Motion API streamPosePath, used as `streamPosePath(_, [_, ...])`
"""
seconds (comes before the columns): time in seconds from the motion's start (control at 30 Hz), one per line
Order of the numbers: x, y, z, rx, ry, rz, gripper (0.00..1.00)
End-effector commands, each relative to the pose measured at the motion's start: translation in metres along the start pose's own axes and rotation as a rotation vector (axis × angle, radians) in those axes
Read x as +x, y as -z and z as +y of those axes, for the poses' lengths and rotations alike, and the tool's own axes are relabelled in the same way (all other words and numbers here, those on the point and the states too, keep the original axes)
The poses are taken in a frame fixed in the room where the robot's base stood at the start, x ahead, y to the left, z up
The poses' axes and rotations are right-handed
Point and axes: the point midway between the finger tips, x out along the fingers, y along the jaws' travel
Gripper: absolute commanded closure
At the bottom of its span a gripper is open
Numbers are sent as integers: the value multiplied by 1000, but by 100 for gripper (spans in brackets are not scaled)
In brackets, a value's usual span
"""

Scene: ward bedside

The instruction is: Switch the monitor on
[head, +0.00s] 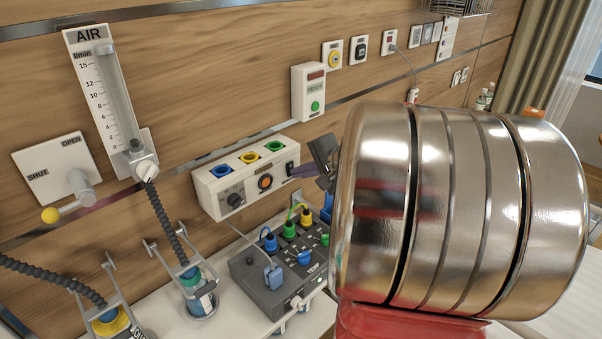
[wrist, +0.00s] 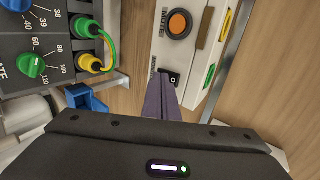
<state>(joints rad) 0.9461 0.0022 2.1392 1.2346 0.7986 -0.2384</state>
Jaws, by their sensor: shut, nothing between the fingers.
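A white wall box (head: 247,178) carries blue, yellow and green round sockets on top and a black knob and an orange button on its front. It also shows in the wrist view (wrist: 188,52). At its right end is a small black rocker switch (wrist: 173,79) with a white mark; its small label is too blurred to read surely. My gripper (head: 294,172) is shut and empty, its purple-grey fingers reaching in from the right. In the wrist view the fingertips (wrist: 162,84) are right beside the switch and partly cover it. I cannot tell whether they touch.
A grey unit (head: 265,285) with knobs and coloured plugs sits below the box. A white READY panel (head: 308,92) with a green button is above. An air flowmeter (head: 108,100), a shut/open valve (head: 58,178) and hoses are at left. Open wall lies between box and READY panel.

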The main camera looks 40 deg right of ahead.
Motion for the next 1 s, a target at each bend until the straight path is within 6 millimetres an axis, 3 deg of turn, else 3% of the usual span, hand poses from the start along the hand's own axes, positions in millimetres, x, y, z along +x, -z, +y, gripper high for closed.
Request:
streamPosePath(0.57, [3, 0, 0, 1, 0, 0, 100])
streamPosePath(1.0, [-6, 0, -14, -2, 4, 1, 100])
